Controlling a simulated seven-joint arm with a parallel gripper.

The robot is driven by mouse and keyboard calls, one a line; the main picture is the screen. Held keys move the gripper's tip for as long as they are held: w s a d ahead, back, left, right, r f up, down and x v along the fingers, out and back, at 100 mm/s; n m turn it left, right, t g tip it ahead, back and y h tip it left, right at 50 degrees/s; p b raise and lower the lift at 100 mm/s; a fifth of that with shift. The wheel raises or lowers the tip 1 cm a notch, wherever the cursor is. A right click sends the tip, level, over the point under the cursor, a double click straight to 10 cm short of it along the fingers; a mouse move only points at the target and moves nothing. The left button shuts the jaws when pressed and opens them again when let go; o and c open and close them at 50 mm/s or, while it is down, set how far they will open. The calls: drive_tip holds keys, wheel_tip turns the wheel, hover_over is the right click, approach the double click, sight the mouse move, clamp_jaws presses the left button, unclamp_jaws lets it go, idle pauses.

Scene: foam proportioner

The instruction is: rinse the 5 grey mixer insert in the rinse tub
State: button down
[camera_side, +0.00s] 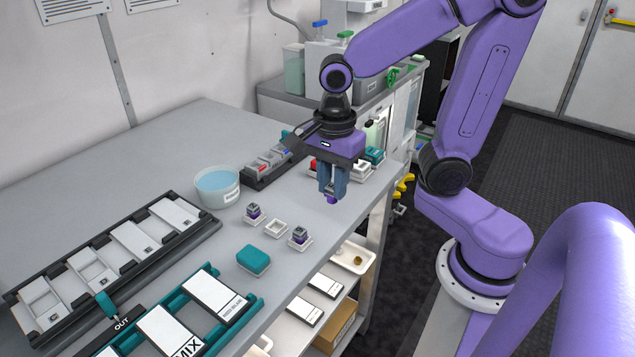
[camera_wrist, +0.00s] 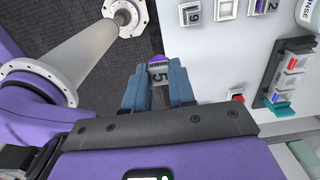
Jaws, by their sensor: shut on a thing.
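My gripper (camera_side: 333,184) is shut on the grey mixer insert marked 5 (camera_wrist: 160,74), which has a purple part. The gripper holds it above the bench near its right edge; only its lower end (camera_side: 331,198) shows in the side view, between the blue fingers. The rinse tub (camera_side: 217,188), a round whitish tub of light blue liquid, stands on the bench to the left of the gripper. Part of the tub (camera_wrist: 309,15) shows at the top right corner of the wrist view.
Inserts marked 9 (camera_wrist: 193,15) and 2 (camera_wrist: 261,5) sit in white holders, with an empty white holder (camera_side: 276,229) between them. A teal block (camera_side: 254,260) lies in front. A dark tray (camera_side: 268,168) stands behind the tub; a black rack (camera_side: 140,262) lies left.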

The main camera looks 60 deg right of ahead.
drive_tip(key=shift+s+r, duration=0.1)
drive_tip(key=shift+s, duration=0.1)
drive_tip(key=shift+r, duration=0.1)
drive_tip(key=w+a+r, duration=0.1)
drive_tip(key=w+a, duration=0.1)
drive_tip(key=w, duration=0.7)
drive_tip(key=w+a+r, duration=0.2)
drive_tip(key=w, duration=0.6)
drive_tip(key=w+d+f, duration=0.1)
drive_tip(key=w+f, duration=0.3)
drive_tip(key=w, duration=0.4)
drive_tip(key=w+d+f, duration=0.1)
drive_tip(key=w+f, duration=0.4)
drive_tip(key=w, duration=0.3)
drive_tip(key=shift+d, duration=0.35)
drive_tip(key=shift+f, duration=2.6)
